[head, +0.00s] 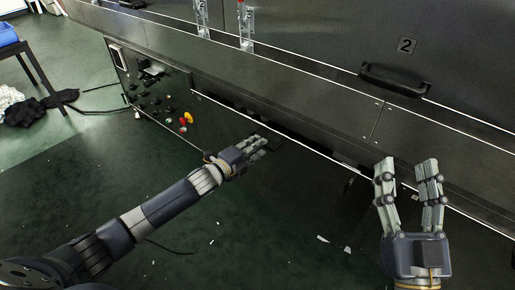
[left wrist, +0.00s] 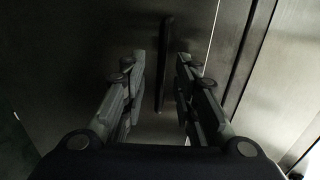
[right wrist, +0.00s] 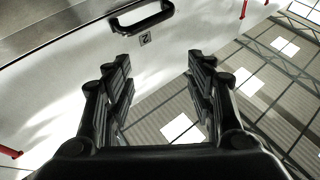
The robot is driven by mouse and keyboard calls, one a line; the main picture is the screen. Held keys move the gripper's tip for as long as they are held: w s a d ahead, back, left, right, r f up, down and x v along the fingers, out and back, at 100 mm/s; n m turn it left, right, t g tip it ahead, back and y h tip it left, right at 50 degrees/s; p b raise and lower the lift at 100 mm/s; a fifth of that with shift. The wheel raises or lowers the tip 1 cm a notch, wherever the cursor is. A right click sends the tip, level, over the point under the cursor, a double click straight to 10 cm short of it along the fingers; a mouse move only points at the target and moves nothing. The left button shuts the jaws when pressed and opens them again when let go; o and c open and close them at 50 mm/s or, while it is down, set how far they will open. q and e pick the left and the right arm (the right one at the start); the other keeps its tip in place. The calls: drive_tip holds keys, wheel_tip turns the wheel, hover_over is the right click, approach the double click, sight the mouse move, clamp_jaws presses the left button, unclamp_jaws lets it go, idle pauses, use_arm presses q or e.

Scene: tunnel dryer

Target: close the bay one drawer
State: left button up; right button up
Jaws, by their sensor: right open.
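The drawer under the machine's long ledge has a dark front panel (head: 300,190) with a bright top edge. A narrow dark gap shows behind that edge, so it looks slightly open; I cannot read a bay number on it. My left gripper (head: 262,147) is at the upper part of this front. In the left wrist view its fingers (left wrist: 158,95) are apart, with a dark bar handle (left wrist: 166,60) between and beyond them; contact cannot be told. My right gripper (head: 408,165) is open and empty, raised in front of the machine at the right.
A black handle (head: 395,80) and a label "2" (head: 407,46) are on the upper panel. A control panel with a yellow and red knob (head: 187,119) is at the machine's left end. Cables and dark cloth (head: 58,98) lie on the green floor. White scraps lie on the floor in front.

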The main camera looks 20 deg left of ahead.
sight(266, 137)
use_arm(q)
drive_tip(key=shift+w+d+f, duration=0.1)
drive_tip(key=shift+w+d, duration=0.1)
drive_tip(key=shift+w, duration=0.3)
use_arm(e)
drive_tip(key=shift+s+r+t, duration=0.45)
drive_tip(key=shift+r+t, duration=0.05)
drive_tip(key=shift+r, duration=0.35)
use_arm(q)
clamp_jaws()
drive_tip(key=shift+w, duration=0.1)
drive_tip(key=x, duration=0.2)
drive_tip(key=r+b+x, duration=0.1)
drive_tip(key=x, duration=0.1)
drive_tip(key=shift+w+f, duration=0.1)
use_arm(e)
drive_tip(key=s+r+t, duration=0.1)
drive_tip(key=s+r, duration=0.1)
drive_tip(key=s+r+t+y, duration=0.1)
drive_tip(key=s+r+t, duration=0.1)
drive_tip(key=shift+d+y, duration=0.2)
drive_tip(key=shift+y, duration=0.1)
